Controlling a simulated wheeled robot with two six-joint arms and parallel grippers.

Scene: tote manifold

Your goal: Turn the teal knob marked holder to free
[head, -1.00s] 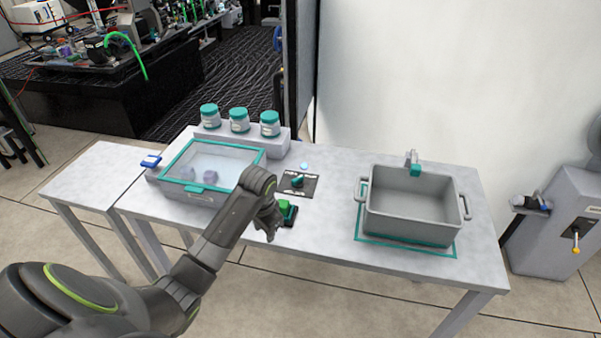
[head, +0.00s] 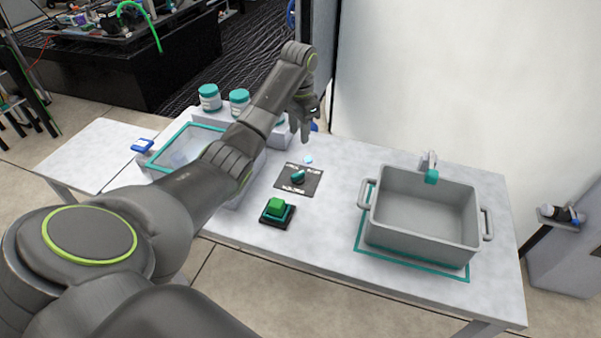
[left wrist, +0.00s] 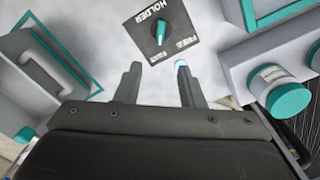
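The teal knob (head: 298,177) sits on a dark square plate (head: 291,188) on the table. In the left wrist view the knob (left wrist: 160,32) shows beside the word HOLDER, with FREE near one corner of the plate; its exact setting is hard to read. My left gripper (head: 306,132) points down above the table, behind the knob and apart from it. In the left wrist view the gripper (left wrist: 157,68) has its two fingers spread with nothing between them, and the knob lies beyond the tips. My right gripper is not in view.
A green button (head: 276,207) stands in front of the plate. A grey tote (head: 425,240) is at right, a teal-rimmed box (head: 167,152) at left, partly behind my arm. Teal-lidded jars (head: 209,97) stand at the back. A small pale blue disc (head: 308,159) lies behind the plate.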

